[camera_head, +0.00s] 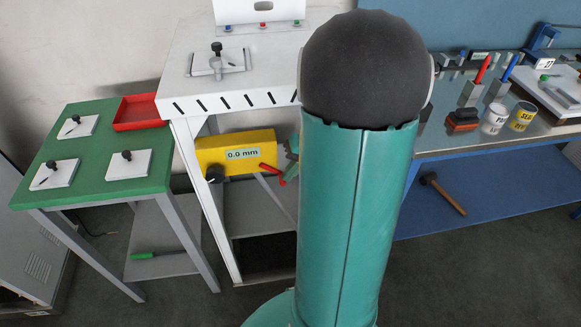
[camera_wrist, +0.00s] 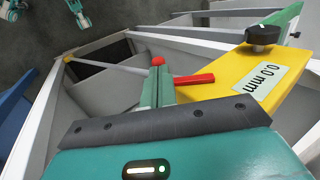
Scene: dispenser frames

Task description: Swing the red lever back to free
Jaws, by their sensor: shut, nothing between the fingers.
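The red lever (camera_head: 269,170) is on the right part of the yellow box (camera_head: 230,153), whose display reads 0.0 mm. In the wrist view the lever's red bar (camera_wrist: 194,79) lies against the yellow box (camera_wrist: 225,80), just right of my fingers. A red rounded part (camera_wrist: 158,61) shows right beyond the fingertips. My gripper (camera_wrist: 158,74) is shut and empty, its teal fingers beside the lever; whether they touch it I cannot tell. In the head view my teal fingers (camera_head: 291,160) show in part beside the lever, and my arm hides the rest.
A black knob (camera_wrist: 262,36) sticks up from the yellow box. The white table (camera_head: 245,85) stands above the box, with slanted braces and legs below. A green table (camera_head: 95,185) with a red tray (camera_head: 139,112) is at left, a blue bench (camera_head: 480,190) at right.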

